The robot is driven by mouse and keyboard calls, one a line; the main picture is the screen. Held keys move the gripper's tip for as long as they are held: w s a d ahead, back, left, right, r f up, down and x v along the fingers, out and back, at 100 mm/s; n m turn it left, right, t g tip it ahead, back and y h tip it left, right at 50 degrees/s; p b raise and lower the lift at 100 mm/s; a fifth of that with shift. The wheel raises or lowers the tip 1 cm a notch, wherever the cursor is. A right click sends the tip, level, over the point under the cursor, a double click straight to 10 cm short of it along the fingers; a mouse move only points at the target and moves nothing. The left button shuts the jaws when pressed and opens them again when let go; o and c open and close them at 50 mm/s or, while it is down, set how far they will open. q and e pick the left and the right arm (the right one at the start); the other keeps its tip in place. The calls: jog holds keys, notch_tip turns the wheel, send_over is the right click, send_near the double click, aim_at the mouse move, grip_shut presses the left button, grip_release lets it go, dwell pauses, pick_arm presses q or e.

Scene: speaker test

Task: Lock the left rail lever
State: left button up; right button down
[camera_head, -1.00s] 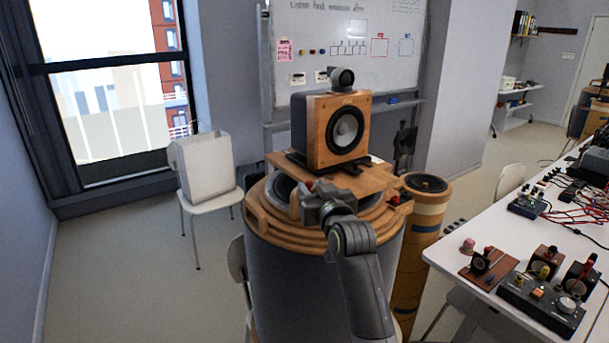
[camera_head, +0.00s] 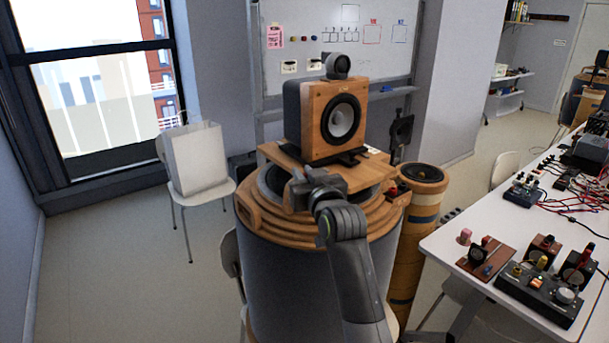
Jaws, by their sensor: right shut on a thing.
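A wooden speaker (camera_head: 333,118) with a dark round cone stands on a wooden plate (camera_head: 372,166) on top of a round grey and wooden pedestal (camera_head: 270,275). My right gripper (camera_head: 298,192) is at the plate's front left edge, shut on the left rail lever. The gripper hides this lever, so I cannot tell its angle. The right rail lever (camera_head: 391,192), with a small red part, shows at the plate's front right. My left gripper is not in view.
A wooden column (camera_head: 412,240) with a speaker on top stands close to the pedestal's right. A white table (camera_head: 452,240) with control boxes and cables is at the right. A chair with a white bag (camera_head: 196,158) is at the left. The floor at left is clear.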

jog(key=shift+d+f+y+b, duration=0.1)
jog(key=shift+y+b, duration=0.2)
jog(key=d+n+g+y+b, duration=0.1)
jog(key=n+g+y+b, duration=0.2)
jog(key=n+g+b, duration=0.1)
jog(key=d+n+g+y+b, duration=0.1)
jog(key=n+g+y+b, duration=0.3)
jog(key=g+b, duration=0.1)
jog(key=d+n+g+y+b, duration=0.2)
jog(key=n+g+y+b, duration=0.2)
jog(key=shift+g, duration=0.4)
jog(key=shift+d+f+n+g, duration=0.1)
jog(key=shift+n+g, duration=0.2)
jog(key=shift+g, duration=0.2)
